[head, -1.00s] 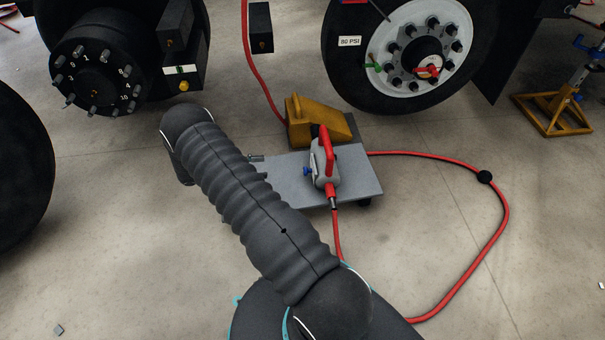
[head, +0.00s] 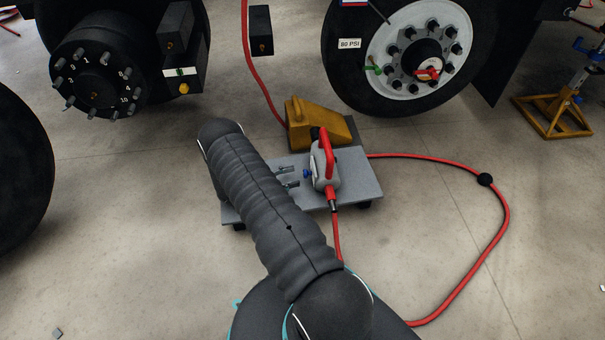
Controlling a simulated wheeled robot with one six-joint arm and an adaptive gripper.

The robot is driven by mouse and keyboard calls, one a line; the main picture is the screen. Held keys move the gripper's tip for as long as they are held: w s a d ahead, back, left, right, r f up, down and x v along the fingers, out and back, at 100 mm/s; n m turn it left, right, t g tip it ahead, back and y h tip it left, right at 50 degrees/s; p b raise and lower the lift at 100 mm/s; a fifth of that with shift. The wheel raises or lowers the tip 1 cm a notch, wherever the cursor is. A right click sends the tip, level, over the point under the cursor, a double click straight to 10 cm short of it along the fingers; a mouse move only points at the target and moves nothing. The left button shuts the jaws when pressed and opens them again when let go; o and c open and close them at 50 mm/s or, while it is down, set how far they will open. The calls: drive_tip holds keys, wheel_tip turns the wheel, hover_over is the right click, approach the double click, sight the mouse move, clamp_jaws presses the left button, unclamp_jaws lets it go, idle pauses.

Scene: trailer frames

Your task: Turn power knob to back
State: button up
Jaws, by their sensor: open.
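A grey and red power tool (head: 326,170) stands on a low grey wheeled cart (head: 358,185) in the head view. A small blue knob (head: 307,173) sticks out of the tool's left side, and I take it for the power knob. My gripper (head: 295,177) shows only as two grey fingertips past the right side of my arm. They are apart and open, pointing right, just left of the blue knob. No contact with the knob is visible. My arm hides the rest of the gripper. The knob's exact setting is too small to tell.
A yellow wheel chock (head: 318,127) stands just behind the tool. A red hose (head: 440,160) loops over the floor on the right. Large truck wheels stand at the back and left. A yellow jack stand (head: 555,118) is far right. The floor at right is otherwise open.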

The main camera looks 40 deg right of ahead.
sight(307, 173)
drive_tip(key=shift+x, duration=2.15)
clamp_jaws()
